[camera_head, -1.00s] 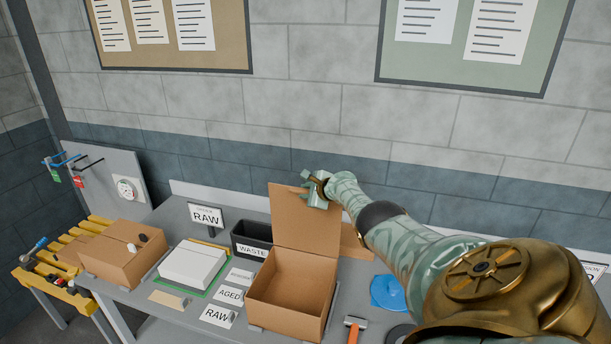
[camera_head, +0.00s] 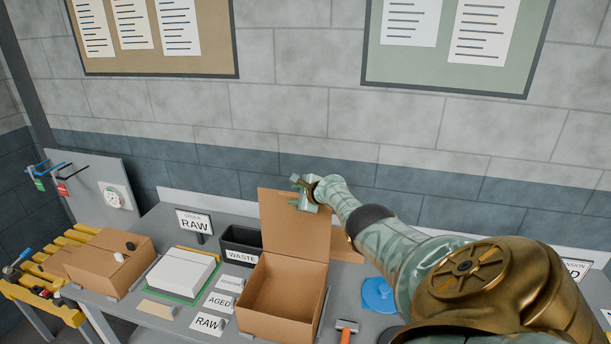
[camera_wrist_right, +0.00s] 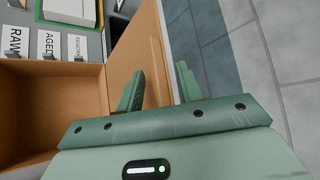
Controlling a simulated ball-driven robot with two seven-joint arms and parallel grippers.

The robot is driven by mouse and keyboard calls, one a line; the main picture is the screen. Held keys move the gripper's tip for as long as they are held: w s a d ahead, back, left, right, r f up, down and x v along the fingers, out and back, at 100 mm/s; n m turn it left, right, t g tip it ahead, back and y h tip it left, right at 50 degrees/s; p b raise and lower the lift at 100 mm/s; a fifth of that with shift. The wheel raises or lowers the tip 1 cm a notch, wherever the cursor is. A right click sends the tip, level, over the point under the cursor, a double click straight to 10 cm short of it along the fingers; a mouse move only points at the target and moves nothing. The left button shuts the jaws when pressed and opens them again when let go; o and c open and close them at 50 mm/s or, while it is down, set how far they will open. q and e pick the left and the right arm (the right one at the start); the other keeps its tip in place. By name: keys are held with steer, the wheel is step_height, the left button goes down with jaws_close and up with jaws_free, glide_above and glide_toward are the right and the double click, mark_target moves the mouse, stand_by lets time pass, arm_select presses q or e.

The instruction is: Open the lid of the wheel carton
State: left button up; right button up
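The wheel carton (camera_head: 282,298) is an open-topped brown box in the middle of the bench. Its lid (camera_head: 288,222) stands raised, roughly upright, along the far edge, and the inside looks empty. My right gripper (camera_head: 305,191) is at the lid's top edge. In the right wrist view, its two fingers (camera_wrist_right: 160,90) are spread, with the lid (camera_wrist_right: 146,48) passing between them and a visible gap. I cannot tell whether either finger touches it. My left gripper is not in view.
A closed carton (camera_head: 98,262) with a black and a white knob stands at left. A white block (camera_head: 180,272), a black waste bin (camera_head: 240,240) and label cards (camera_head: 220,302) lie left of the wheel carton. A blue disc (camera_head: 378,294) and a hammer (camera_head: 346,328) lie right.

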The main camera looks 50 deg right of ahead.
steer(key=p+v, duration=0.1)
steer(key=p, duration=0.1)
steer(key=p+v, duration=0.2)
steer(key=p, duration=0.1)
steer(key=shift+w+r, duration=0.1)
steer(key=shift+r, duration=0.3)
steer(key=f+p+v, duration=0.1)
steer(key=v, duration=1.1)
steer(key=shift+s+r, duration=0.3)
steer(key=shift+s, duration=0.3)
steer(key=shift+a, duration=0.15)
